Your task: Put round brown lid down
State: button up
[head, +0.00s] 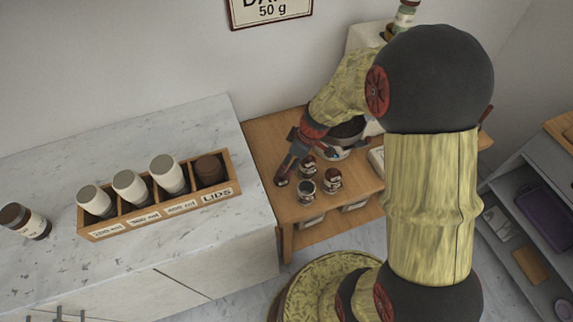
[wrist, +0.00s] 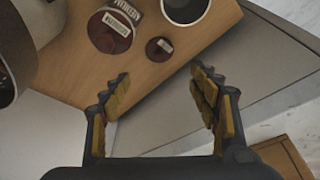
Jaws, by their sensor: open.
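The round brown lid (wrist: 159,48) lies flat on the wooden table, close to its edge, in the wrist view. It sits beside a dark-topped jar with a "MEDIUM" label (wrist: 112,30) and below an open white-rimmed container (wrist: 185,8). My gripper (wrist: 160,88) is open, with nothing between its fingers, and the lid is apart from it, beyond the fingertips. In the head view my gripper (head: 290,165) is over the left part of the wooden table; a small dark shape at its tips is too small to tell for sure.
Small jars (head: 332,180) stand on the wooden table (head: 265,135) near the gripper, with a pot (head: 335,150) behind. On the marble counter (head: 60,170) to the left is a wooden organiser (head: 160,215) with white cups and brown lids (head: 208,170) in its "LIDS" compartment.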

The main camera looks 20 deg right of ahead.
jog(key=s+a+r+m+t, duration=0.1)
jog(key=s+r, duration=0.1)
jog(key=r, duration=0.6)
jog(key=s+a+r+m, duration=0.2)
jog(key=s+r, duration=0.1)
jog(key=r, duration=0.4)
jog(key=s+r+m+t+h, duration=0.2)
jog(key=s+r+m, duration=0.4)
jog(key=s+r, duration=0.6)
jog(key=s, duration=0.2)
jog(key=shift+s+d+r, duration=0.2)
jog(key=shift+s+d, duration=0.1)
jog(key=shift+s, duration=0.05)
